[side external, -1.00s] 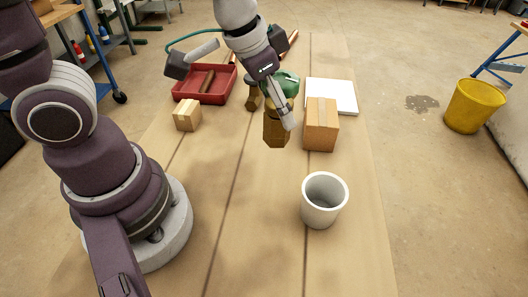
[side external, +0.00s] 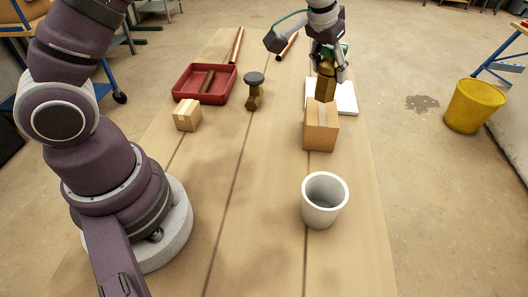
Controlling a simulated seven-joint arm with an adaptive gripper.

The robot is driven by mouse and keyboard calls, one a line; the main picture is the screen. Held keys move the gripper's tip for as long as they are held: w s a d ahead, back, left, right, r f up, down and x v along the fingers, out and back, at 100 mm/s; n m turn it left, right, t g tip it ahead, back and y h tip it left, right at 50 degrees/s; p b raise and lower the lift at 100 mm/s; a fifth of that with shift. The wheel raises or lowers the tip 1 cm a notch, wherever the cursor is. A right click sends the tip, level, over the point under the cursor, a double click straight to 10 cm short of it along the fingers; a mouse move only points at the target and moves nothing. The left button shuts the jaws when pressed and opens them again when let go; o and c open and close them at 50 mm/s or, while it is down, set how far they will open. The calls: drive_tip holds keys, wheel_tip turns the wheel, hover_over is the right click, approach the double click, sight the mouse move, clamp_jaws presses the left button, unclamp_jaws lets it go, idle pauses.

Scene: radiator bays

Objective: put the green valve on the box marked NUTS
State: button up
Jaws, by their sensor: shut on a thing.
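The green valve shows a brass body (side external: 326,88) below its green top, which is partly hidden by my fingers. My gripper (side external: 328,62) is shut on the valve and holds it upright at the back right of the bench. The valve's lower end meets the far top edge of the larger cardboard box (side external: 321,136) in the picture. I cannot tell whether it touches the box or hangs above or behind it. A smaller cardboard box (side external: 187,116) stands at the left. No marking can be read on either box.
A brass valve with a dark grey top (side external: 254,90) stands mid-bench. A red tray (side external: 184,97) holds a brown pipe piece. A white slab (side external: 346,98) lies behind the larger box. A grey-white cup (side external: 324,203) stands in front. Copper pipes (side external: 237,46) lie at the back.

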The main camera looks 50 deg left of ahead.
sight(328, 84)
drive_tip(key=shift+w+f, duration=0.3)
drive_tip(key=shift+f, duration=1.5)
drive_tip(key=o, duration=1.2)
drive_tip(key=shift+f, duration=0.1)
drive_tip(key=v, duration=1.2)
drive_tip(key=shift+m+t, duration=0.5)
drive_tip(key=shift+m, duration=0.2)
drive_tip(key=s, duration=0.6)
drive_tip(key=s+a, duration=0.1)
drive_tip(key=s, duration=0.4)
drive_tip(key=s+a+f, duration=0.1)
drive_tip(key=s, duration=0.5)
drive_tip(key=shift+s+a+f, duration=0.1)
drive_tip(key=shift+s+a, duration=0.15)
drive_tip(key=shift+s, duration=0.1)
